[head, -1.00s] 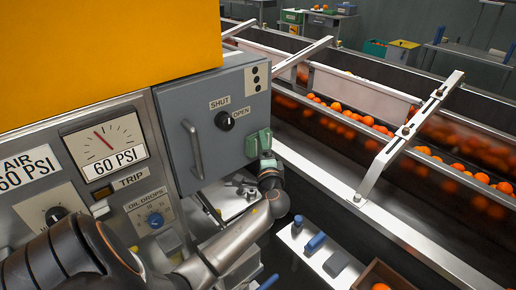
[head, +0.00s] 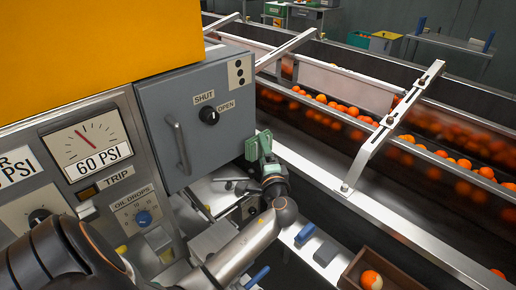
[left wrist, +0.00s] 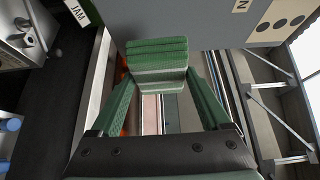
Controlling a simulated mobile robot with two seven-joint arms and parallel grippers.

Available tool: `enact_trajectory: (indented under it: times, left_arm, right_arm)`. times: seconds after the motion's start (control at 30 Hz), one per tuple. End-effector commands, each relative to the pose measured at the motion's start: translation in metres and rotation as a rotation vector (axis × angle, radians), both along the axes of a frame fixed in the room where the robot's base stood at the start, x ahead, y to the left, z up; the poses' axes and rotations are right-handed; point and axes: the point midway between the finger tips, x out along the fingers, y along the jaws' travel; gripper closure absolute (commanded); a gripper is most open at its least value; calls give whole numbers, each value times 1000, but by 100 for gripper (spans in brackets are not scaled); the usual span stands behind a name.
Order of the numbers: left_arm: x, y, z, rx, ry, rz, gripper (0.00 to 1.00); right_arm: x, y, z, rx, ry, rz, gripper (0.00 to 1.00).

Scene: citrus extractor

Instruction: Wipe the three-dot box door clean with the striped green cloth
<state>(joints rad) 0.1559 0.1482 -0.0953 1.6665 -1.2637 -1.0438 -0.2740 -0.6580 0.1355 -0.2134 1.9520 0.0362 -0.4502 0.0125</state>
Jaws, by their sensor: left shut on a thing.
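The three-dot box door (head: 165,115) is a grey panel with a handle, a SHUT/OPEN knob and a three-dot label (head: 240,72) at its upper right. I can make out no clear dirt on it. My left gripper (head: 268,166) is shut on the folded striped green cloth (head: 258,146), at the door's lower right edge. In the left wrist view the cloth (left wrist: 157,62) sits between the green fingers, before the grey door surface (left wrist: 210,22). I cannot tell whether the cloth touches the door. My right gripper is not in view.
A gauge panel (head: 85,150) with dials stands left of the door, below a yellow housing (head: 90,50). A conveyor with oranges (head: 350,120) runs along the right behind a metal rail. A brown box (head: 350,272) holding an orange is at the bottom.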

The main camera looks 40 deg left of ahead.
Motion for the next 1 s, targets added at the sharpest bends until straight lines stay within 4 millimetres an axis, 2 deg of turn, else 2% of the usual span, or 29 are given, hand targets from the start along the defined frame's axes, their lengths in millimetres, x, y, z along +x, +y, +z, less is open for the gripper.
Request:
enact_trajectory:
  times: [0.33,0.7,1.0]
  left_arm:
    - [0,-2,0,0,0,-1,64]
    - [-2,-30,0,1,0,-1,64]
    - [-3,-31,1,2,0,-7,64]
  right_arm:
    - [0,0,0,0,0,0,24]
    - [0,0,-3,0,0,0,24]
    - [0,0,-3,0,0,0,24]
